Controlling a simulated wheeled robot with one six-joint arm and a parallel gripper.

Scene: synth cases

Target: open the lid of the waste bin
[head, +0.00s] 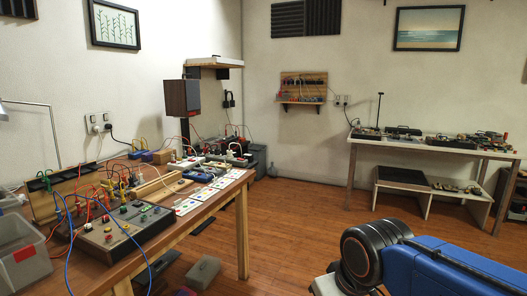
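I cannot make out a waste bin for certain. A dark grey box-like object (258,157) stands against the back wall, past the far end of the left workbench. It may be the bin, but it is small, partly hidden by the bench, and I cannot tell whether it has a lid. My gripper is not in view; only a blue and black part of my own arm shows at the bottom right.
A wooden workbench (207,210) with wired panels and boxes runs along the left wall. A grey box (203,272) lies on the floor beside it. A table (430,148) with equipment stands at the right, over a low shelf (440,190). The middle floor (300,215) is clear.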

